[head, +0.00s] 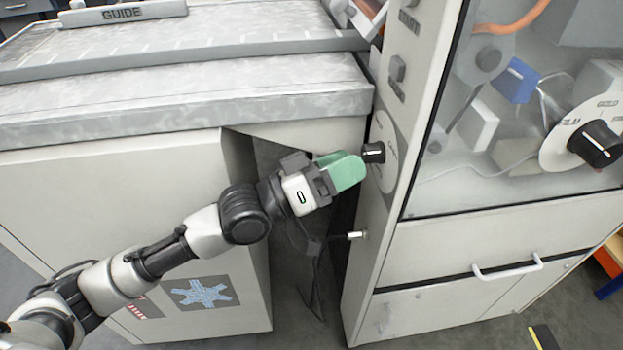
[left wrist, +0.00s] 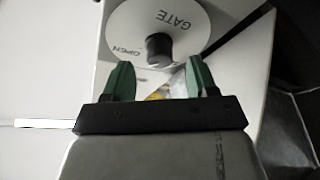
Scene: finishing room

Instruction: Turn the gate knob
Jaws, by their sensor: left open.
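The gate knob (head: 373,153) is a small black cylinder on a round pale dial on the narrow side of the machine cabinet. In the left wrist view the knob (left wrist: 159,48) stands at the middle of a white dial (left wrist: 187,22) marked GATE and OPEN. My left gripper (head: 347,170) has green fingers and is close to the knob in the head view. In the left wrist view the open fingers (left wrist: 160,80) point at the dial, with the knob ahead between their tips and no clear contact. My right gripper is out of view.
A large grey worktable (head: 180,100) with a GUIDE bar (head: 125,12) stands to the left. A second black knob (head: 596,143) on a GOLD dial is behind the cabinet window at right. A dark gap lies between table and cabinet.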

